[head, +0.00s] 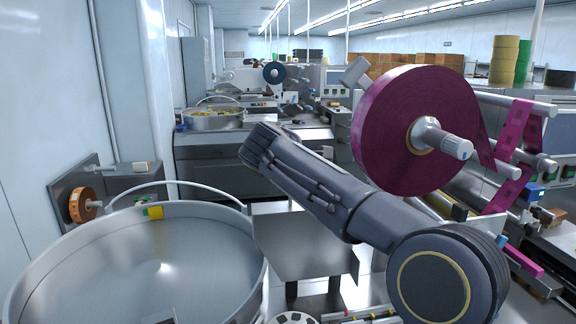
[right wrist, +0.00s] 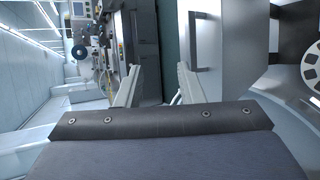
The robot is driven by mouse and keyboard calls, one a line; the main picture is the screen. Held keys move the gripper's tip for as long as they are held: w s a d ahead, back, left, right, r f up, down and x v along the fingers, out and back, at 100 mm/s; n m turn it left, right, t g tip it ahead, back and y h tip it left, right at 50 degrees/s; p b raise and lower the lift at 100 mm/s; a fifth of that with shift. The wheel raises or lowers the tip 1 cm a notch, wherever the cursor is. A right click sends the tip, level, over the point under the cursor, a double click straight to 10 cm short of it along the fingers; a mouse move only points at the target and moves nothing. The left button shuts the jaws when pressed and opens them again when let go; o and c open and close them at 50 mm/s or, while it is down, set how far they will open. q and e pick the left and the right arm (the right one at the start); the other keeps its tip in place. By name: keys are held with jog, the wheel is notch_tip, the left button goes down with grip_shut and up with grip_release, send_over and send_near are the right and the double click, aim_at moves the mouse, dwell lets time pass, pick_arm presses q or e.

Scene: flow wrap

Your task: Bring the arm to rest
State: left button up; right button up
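My right arm (head: 330,190) comes in from the lower right in the head view. It reaches up and to the left across the middle of the picture. Its far end is in front of the grey machine bench, and I cannot make out the fingers there. In the right wrist view, the two light fingers of my right gripper (right wrist: 156,90) stand well apart with nothing between them. My left arm and gripper are not in view.
A large purple film roll (head: 385,130) is close to the right of my arm. A wide metal bowl (head: 60,262) fills the lower left. A flat grey plate (head: 300,255) lies below the arm.

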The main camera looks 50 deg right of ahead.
jog(key=shift+d, duration=0.15)
jog(key=s+a+f+m+y+b, duration=0.1)
jog(key=s+a+f+m+y, duration=0.2)
jog(key=a+f, duration=0.7)
jog(key=s+a+f+m+y+b, duration=0.2)
jog(key=s+a+f+y, duration=0.5)
jog(key=a, duration=0.6)
jog(key=s+a+f+m+t+y+b, duration=0.1)
jog(key=s+a+f+m+y, duration=0.3)
jog(key=s+a+f, duration=0.4)
jog(key=a+f+y, duration=0.1)
jog(key=a+f, duration=0.2)
jog(key=f, duration=0.2)
jog(key=shift+a+f, duration=0.2)
jog(key=shift+a, duration=0.15)
